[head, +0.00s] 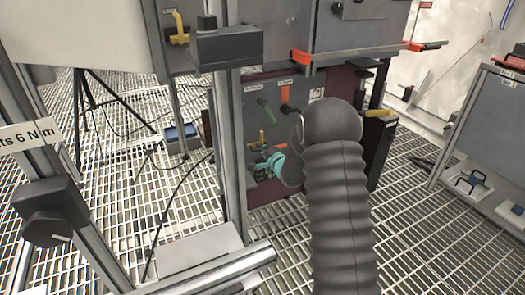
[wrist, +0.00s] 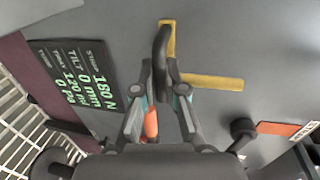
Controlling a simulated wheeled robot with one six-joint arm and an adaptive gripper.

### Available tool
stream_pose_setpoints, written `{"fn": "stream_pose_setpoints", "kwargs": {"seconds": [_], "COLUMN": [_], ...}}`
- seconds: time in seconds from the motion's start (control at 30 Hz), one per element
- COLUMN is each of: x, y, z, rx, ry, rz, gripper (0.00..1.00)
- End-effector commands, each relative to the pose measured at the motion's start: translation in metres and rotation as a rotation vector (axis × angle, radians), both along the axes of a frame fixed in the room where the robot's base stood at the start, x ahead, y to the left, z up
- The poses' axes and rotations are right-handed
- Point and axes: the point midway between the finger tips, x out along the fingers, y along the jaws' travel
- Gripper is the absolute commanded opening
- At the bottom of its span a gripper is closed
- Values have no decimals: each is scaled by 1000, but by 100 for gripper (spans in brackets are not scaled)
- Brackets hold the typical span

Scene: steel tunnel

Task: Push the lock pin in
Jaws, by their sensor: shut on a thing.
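In the wrist view my gripper (wrist: 160,72) has its fingers closed around a dark, curved handle-like piece (wrist: 161,45) that stands out from a grey panel (wrist: 225,45). This may be the lock pin, but its shaft and hole are hidden. A yellow L-shaped piece (wrist: 212,82) sits right behind and beside it. An orange part (wrist: 151,123) shows between my fingers. In the head view my gripper (head: 268,165) is at the panel's lower part, near a small yellow piece (head: 262,137); my arm hides much of the contact.
A display (wrist: 80,75) beside my gripper reads 180 N and 0 mm. Metal posts (head: 228,150) stand left.

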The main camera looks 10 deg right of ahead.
Motion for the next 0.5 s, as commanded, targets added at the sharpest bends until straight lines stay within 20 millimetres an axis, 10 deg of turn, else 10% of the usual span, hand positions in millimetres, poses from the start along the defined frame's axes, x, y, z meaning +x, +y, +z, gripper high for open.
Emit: {"fn": "stream_pose_setpoints", "kwargs": {"seconds": [0.43,0.5], "x": [1,1], "y": [0,0], "z": [31,31], "rx": [1,0], "ry": [-7,-8], "rz": [0,0], "gripper": [0,25]}}
